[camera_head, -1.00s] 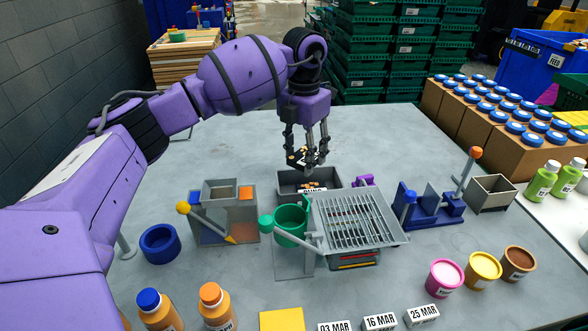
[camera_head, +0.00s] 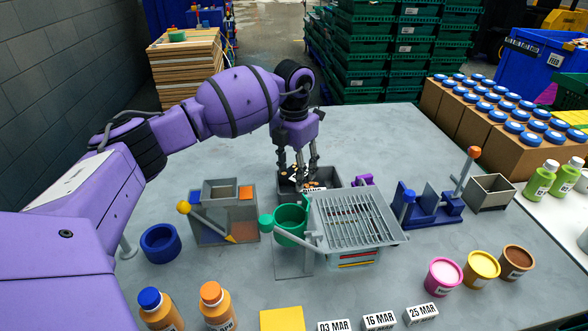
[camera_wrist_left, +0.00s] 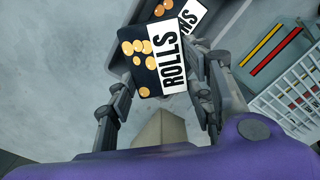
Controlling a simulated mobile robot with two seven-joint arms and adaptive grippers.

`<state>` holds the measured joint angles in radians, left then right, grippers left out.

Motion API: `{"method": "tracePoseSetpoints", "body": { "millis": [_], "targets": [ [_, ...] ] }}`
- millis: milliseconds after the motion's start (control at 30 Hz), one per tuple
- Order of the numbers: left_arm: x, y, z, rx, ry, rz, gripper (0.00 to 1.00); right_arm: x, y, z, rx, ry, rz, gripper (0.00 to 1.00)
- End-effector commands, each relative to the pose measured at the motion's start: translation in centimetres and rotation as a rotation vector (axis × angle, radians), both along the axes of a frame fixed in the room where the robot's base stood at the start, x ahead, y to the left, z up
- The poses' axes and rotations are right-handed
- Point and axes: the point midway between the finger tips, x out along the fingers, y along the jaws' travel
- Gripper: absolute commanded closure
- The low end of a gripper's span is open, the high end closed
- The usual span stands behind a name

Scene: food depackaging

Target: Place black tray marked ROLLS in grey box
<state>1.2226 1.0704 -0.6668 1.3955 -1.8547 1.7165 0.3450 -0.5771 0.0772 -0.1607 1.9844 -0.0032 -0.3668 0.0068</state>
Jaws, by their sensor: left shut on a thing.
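A black tray marked ROLLS (camera_wrist_left: 151,78), with round golden rolls printed or lying on it, is between the fingers of my left gripper (camera_head: 298,172). The gripper is shut on it; the tray looks tilted. In the left wrist view the gripper (camera_wrist_left: 158,98) has a finger on each side of it. The grey box (camera_head: 334,180) is directly below and around the fingertips in the head view. Another label ending in NS (camera_wrist_left: 190,14) shows beyond the ROLLS tray; in the head view it sits at the box's front. My fingers hide part of the box. My right gripper is out of view.
A grey grated stand (camera_head: 358,218) and a green cup (camera_head: 290,226) stand just in front of the box. A grey bin with a yellow lever (camera_head: 222,215) is to the left, a blue fixture (camera_head: 428,208) to the right. The table behind is clear.

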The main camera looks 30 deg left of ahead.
Motion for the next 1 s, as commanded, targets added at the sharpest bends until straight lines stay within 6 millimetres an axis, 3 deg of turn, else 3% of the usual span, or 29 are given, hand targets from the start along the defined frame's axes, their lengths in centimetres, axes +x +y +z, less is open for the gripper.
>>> {"method": "tracePoseSetpoints", "body": {
  "millis": [367, 400, 500, 833, 1000],
  "targets": [
    [0.0, 0.0, -0.9, 0.0, 0.0, 0.0, 0.8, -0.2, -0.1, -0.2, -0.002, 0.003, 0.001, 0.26],
    [0.0, 0.0, -0.9, 0.0, 0.0, 0.0, 0.47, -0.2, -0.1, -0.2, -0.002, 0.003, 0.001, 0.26],
    [0.0, 0.0, -0.9, 0.0, 0.0, 0.0, 0.34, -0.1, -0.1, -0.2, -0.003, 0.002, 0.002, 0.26],
    [0.0, 0.0, -0.7, 0.0, 0.0, 0.0, 0.33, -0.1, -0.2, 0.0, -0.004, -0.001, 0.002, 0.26],
    [0.1, 0.0, 1.1, -0.001, -0.005, 0.0, 0.33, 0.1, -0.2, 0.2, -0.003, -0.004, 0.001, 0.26]
  ]
}}
